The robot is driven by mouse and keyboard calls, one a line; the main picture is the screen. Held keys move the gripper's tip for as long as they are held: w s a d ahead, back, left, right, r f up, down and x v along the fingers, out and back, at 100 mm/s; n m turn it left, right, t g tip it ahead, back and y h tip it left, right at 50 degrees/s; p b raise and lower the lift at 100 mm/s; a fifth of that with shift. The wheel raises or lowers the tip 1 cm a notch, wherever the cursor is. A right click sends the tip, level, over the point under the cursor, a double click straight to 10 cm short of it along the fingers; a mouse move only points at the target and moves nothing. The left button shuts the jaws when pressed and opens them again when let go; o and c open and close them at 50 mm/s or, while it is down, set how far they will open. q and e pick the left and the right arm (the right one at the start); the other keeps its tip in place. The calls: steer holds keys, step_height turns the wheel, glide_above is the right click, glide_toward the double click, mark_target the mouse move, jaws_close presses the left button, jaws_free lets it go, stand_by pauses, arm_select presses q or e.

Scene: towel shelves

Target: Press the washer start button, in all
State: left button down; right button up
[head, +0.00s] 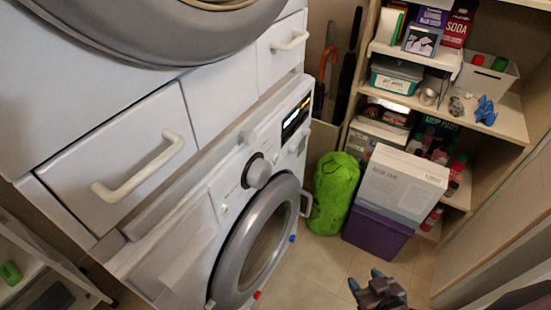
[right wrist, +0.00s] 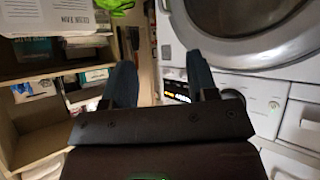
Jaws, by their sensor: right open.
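The washer (head: 204,215) stands below a stacked machine in the head view, with a grey round door (head: 255,250), a knob (head: 256,172) and a dark display (head: 296,117). A small green light (head: 224,208) shows on its panel left of the knob; I cannot tell for sure which part is the start button. My right gripper (head: 368,283) is at the bottom of the head view, to the right of the washer door and apart from it. In the right wrist view its two fingers (right wrist: 162,80) are spread and empty, with the lit display (right wrist: 176,92) beyond them. My left gripper is not in view.
Shelves (head: 510,118) with boxes and bottles stand at the right.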

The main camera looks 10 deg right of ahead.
steer(key=shift+s+f, duration=0.15)
steer(key=shift+s, duration=0.15)
